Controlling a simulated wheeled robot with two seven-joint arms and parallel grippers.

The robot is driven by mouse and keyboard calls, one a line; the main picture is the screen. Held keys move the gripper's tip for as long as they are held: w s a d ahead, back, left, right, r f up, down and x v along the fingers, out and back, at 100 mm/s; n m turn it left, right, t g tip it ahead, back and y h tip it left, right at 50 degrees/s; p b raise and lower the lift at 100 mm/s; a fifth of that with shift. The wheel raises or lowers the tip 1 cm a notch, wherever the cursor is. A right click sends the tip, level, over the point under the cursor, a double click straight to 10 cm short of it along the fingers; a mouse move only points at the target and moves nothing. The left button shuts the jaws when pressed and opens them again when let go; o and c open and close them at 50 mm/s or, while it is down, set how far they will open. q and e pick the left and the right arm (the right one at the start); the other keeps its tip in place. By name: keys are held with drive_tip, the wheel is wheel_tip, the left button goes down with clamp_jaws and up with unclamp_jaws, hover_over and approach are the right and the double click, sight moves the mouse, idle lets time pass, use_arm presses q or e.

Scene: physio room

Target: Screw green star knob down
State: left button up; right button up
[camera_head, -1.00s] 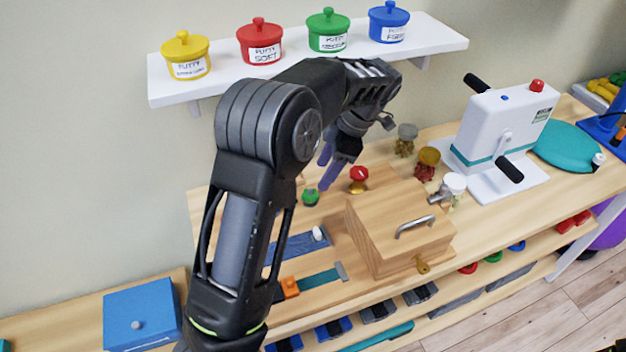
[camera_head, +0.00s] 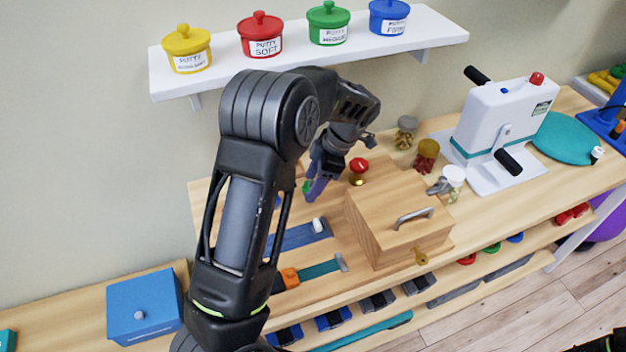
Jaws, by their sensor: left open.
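The green star knob (camera_head: 306,187) stands on the wooden board at the back, left of the wooden box. Most of it is hidden behind my left gripper (camera_head: 312,192). The left gripper points down with its purple fingers at the knob and is open. I cannot tell whether the fingers touch the knob. A small dark part at the lower right edge (camera_head: 600,343) may belong to my right arm; no right gripper fingers show.
A wooden box (camera_head: 385,240) with a metal handle stands right of the gripper. A red knob on a brass base (camera_head: 358,170) is close behind it. Blue (camera_head: 290,238) and teal (camera_head: 318,270) sliders lie in front. A white shelf (camera_head: 300,68) with putty pots hangs above.

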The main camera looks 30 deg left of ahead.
use_arm(q)
clamp_jaws()
idle(0.6)
